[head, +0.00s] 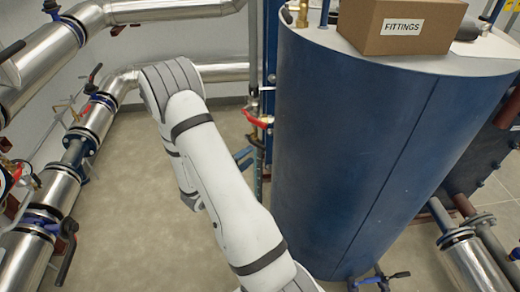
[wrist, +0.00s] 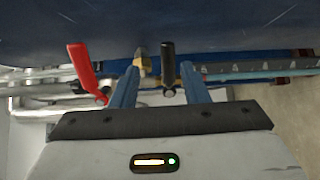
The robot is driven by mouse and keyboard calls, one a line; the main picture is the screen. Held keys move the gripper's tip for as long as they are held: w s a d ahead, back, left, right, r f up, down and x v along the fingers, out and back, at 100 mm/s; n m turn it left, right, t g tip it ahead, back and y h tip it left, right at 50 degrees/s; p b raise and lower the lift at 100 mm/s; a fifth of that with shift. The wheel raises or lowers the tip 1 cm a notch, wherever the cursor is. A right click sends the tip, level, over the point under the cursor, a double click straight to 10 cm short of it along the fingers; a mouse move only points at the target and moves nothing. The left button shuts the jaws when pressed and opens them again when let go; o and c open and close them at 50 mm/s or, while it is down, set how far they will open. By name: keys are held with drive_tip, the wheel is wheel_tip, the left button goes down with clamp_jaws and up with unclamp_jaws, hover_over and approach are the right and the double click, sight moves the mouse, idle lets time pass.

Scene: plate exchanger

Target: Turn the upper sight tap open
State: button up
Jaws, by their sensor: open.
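In the wrist view, my gripper (wrist: 159,72) is open, its two blue fingers pointing at the pipework beside the blue tank. A black lever (wrist: 168,62) shows between the fingertips, nearer the right finger; I cannot tell whether they touch. It sits near one end of a scaled sight gauge (wrist: 250,66) and looks like the upper sight tap's handle. A brass fitting (wrist: 140,63) lies by the left fingertip. A red lever (wrist: 83,68) stands outside the left finger. In the head view, my arm hides most of the gripper; the red lever (head: 257,119) shows beside the tank.
The large blue tank (head: 370,150) stands close on the right, with a fittings box (head: 402,25) on top. Silver pipes (head: 100,110) with valves run along the left and back. The floor (head: 125,190) left of my arm is clear.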

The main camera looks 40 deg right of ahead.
sight(259, 148)
drive_tip(key=shift+t, duration=0.3)
drive_tip(key=x, duration=0.5)
drive_tip(key=f+x, duration=0.1)
drive_tip(key=x, duration=0.1)
drive_tip(key=shift+w+d+p, duration=0.3)
drive_tip(key=shift+w, duration=0.15)
clamp_jaws()
